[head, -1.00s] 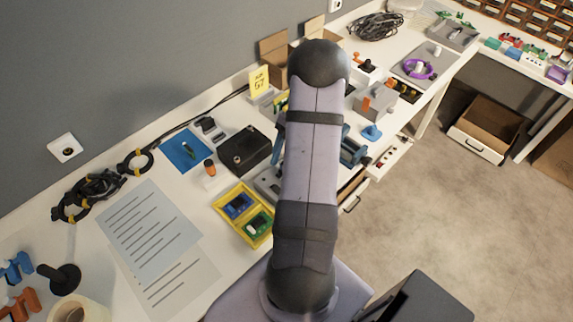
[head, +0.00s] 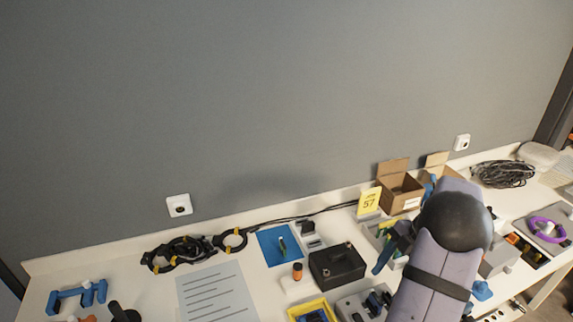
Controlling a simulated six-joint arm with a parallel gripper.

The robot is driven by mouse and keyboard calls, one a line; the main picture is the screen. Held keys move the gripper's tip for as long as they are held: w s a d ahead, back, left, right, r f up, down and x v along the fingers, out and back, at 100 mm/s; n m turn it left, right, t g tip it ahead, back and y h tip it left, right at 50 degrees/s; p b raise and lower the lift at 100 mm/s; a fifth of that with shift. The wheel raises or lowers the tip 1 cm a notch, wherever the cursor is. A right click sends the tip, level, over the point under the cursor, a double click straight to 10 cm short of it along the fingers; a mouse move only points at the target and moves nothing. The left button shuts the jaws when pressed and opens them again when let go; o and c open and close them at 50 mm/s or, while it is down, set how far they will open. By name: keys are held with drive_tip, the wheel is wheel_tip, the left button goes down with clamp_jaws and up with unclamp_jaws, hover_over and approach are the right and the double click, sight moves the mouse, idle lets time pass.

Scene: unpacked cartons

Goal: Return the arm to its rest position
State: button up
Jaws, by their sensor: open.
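My arm (head: 436,268) rises from the lower right of the head view, with its dark rounded joint (head: 455,222) over the back right of the bench. I cannot make out my gripper; the arm's own links seem to hide it. Nothing held can be seen. A slanted blue and dark piece (head: 384,257) shows just left of the arm, and I cannot tell what it belongs to.
A black box (head: 337,266), blue mat (head: 280,246), yellow 57 card (head: 369,201), open carton (head: 400,190) and cables (head: 178,253) crowd the white bench. A purple ring (head: 546,228) lies at right. The grey wall (head: 250,100) stands close behind; the air before it is clear.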

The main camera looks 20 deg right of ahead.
drive_tip(key=w+a+r+m+g+h, duration=0.15)
drive_tip(key=a+m, duration=0.55)
drive_tip(key=a, duration=0.7)
drive_tip(key=s+a+m+t+h, duration=0.1)
drive_tip(key=s+a+m+h, duration=0.2)
drive_tip(key=s+a+m, duration=0.5)
drive_tip(key=shift+a+m+p, duration=0.45)
drive_tip(key=shift+a+m, duration=0.95)
drive_tip(key=shift+a, duration=1.6)
drive_tip(key=shift+r+t, duration=0.1)
drive_tip(key=shift+t, duration=0.15)
